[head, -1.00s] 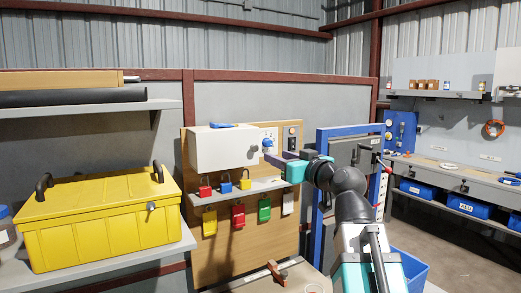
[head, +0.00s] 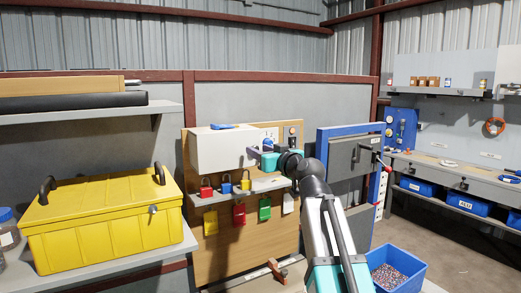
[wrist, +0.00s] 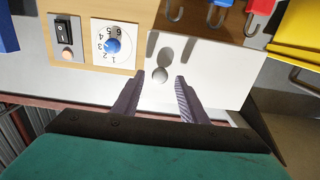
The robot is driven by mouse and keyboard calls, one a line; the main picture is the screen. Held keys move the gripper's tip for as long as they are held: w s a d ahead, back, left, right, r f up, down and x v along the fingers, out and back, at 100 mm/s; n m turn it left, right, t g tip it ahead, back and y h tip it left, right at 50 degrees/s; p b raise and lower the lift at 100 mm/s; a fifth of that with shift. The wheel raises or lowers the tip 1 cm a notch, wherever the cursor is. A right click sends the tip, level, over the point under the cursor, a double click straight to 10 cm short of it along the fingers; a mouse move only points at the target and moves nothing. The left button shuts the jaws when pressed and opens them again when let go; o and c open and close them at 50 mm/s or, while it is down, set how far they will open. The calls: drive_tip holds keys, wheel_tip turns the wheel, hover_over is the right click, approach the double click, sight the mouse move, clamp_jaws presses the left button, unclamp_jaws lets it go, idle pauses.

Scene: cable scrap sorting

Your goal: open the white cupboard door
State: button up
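The white cupboard (head: 218,150) is fixed to the wooden board, and its door looks closed. In the wrist view, which is turned upside down, the white door (wrist: 215,75) shows a round knob (wrist: 160,74) near its edge on the dial side. My gripper (wrist: 160,80) is open, with one finger on each side of the knob in that view. Whether the fingers reach the knob or touch it I cannot tell. In the head view my gripper (head: 252,153) is at the cupboard's right edge, and the knob is hidden.
Several padlocks (head: 225,187) stand on the ledge (head: 262,184) below the cupboard, with coloured tags hanging under it. A numbered dial (wrist: 112,45) and a switch (wrist: 64,30) are beside the door. A blue item (head: 222,126) lies on top. A yellow box (head: 105,225) is at left.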

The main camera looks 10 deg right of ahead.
drive_tip(key=shift+w+a, duration=0.1)
drive_tip(key=shift+w, duration=0.35)
clamp_jaws()
